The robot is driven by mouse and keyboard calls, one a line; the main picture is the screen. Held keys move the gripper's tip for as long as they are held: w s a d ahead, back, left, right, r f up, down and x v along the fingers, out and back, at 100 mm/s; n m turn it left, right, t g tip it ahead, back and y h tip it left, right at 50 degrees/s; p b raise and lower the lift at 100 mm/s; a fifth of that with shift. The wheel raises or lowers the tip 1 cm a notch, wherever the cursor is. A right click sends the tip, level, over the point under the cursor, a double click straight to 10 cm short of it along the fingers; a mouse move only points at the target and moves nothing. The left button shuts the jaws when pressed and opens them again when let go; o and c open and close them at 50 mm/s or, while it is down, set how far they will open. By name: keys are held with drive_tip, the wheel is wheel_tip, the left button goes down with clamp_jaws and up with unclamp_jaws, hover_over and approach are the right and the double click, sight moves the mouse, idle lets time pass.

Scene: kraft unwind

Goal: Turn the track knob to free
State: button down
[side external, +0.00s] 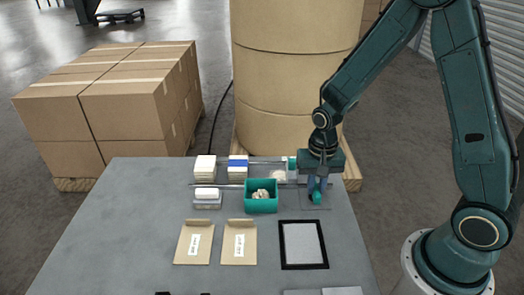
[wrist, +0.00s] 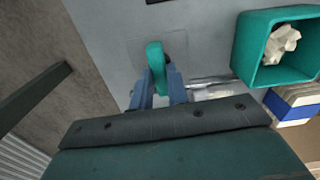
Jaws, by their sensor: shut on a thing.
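The track knob (wrist: 155,62) is a teal, elongated handle on a pale square plate, seen between my fingers in the wrist view. It also shows in the side view (side external: 317,197) at the right rear of the grey table. My gripper (wrist: 158,80) points down over it, with its blue fingers shut on the knob's two sides. In the side view my gripper (side external: 317,184) stands over the plate and hides part of the knob. No marking for the free position can be read.
A teal bin (side external: 261,207) with crumpled paper stands just left of the knob. Behind it are rails (side external: 217,185), a cream stack (side external: 205,168) and a blue-banded stack (side external: 238,168). A black-framed pad (side external: 302,244) and two kraft envelopes (side external: 194,242) (side external: 239,242) lie in front.

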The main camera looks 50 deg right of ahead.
sight(318, 190)
drive_tip(key=c, duration=1.4)
unclamp_jaws()
drive_tip(key=shift+o, duration=0.2)
drive_tip(key=shift+r, duration=0.2)
wheel_tip(318, 190, up, 14)
drive_tip(key=shift+f, duration=0.25)
drive_tip(key=s+a+r+n+t, duration=0.1)
drive_tip(key=s+r+n+t, duration=0.1)
drive_tip(key=s+r+n, duration=0.2)
drive_tip(key=s+a+r+n+t, duration=0.1)
drive_tip(key=s+r+n+t, duration=0.2)
drive_tip(key=s+r, duration=0.3)
drive_tip(key=s+n, duration=0.1)
drive_tip(key=s, duration=0.4)
drive_tip(key=shift+s+a+r+t, duration=0.15)
drive_tip(key=shift+s+r+t, duration=0.15)
